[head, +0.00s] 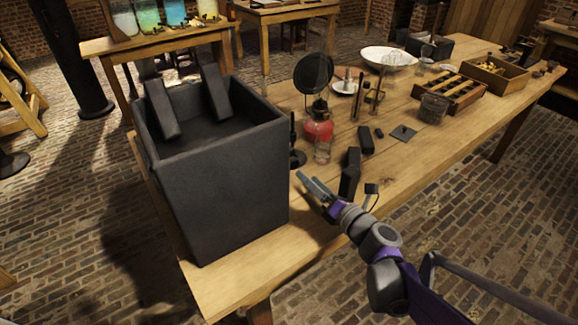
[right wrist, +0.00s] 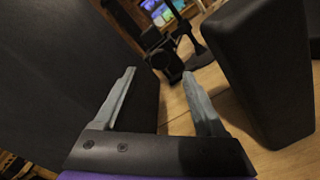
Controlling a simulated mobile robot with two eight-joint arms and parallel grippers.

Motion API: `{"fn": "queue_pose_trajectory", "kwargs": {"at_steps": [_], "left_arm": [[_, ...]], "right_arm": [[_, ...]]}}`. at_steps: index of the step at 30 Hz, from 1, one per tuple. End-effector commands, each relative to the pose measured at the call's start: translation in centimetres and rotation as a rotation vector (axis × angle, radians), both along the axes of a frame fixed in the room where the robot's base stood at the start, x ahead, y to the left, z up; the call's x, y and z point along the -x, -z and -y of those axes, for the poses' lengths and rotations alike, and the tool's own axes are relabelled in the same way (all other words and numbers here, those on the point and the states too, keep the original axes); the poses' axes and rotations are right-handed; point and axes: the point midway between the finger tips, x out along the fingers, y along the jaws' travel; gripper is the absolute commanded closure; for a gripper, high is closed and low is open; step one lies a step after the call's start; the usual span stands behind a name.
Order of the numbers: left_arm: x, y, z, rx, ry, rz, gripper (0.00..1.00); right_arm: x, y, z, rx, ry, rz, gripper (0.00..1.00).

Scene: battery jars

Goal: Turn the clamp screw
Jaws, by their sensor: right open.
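My right gripper (head: 308,178) is open and empty near the right side of the large dark box (head: 215,180), above the front of the table. In the right wrist view its two fingers (right wrist: 158,76) point toward a dark stand (right wrist: 203,50) with a round foot. A dark rounded part (right wrist: 168,62) shows just beyond the fingertips, apart from them. The stand also shows in the head view (head: 292,135), beside the box. I cannot make out for sure which part is the clamp screw. My left gripper is not in view.
A dark upright block (head: 350,172) stands close to the right of the gripper and fills the right of the wrist view (right wrist: 265,75). A red bottle (head: 318,128) and a clear glass (head: 322,152) stand behind. The table's (head: 270,262) front corner is clear.

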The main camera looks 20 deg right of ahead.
Motion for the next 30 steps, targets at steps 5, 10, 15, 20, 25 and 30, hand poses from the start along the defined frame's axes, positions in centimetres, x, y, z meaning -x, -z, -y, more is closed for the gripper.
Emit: {"fn": "queue_pose_trajectory", "kwargs": {"at_steps": [5, 10, 15, 20, 25, 30], "left_arm": [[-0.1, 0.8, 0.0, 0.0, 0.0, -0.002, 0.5], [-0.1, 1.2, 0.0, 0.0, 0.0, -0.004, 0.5], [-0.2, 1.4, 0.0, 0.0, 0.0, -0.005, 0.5], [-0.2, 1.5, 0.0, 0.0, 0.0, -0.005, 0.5], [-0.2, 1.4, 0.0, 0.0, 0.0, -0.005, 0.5], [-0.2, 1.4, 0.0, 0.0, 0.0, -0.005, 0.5]], "right_arm": [[-3.5, 0.2, -1.4, 0.001, -0.004, -0.001, 0.27], [-6.1, 0.1, -2.3, 0.002, -0.003, -0.001, 0.27], [-7.5, 0.1, -2.9, 0.004, -0.003, 0.0, 0.27], [-7.9, 0.0, -2.9, 0.004, -0.001, 0.0, 0.27], [-7.9, 0.0, -2.9, 0.004, -0.001, 0.0, 0.27], [-7.8, 0.0, -2.9, 0.005, -0.001, 0.0, 0.56]]}}
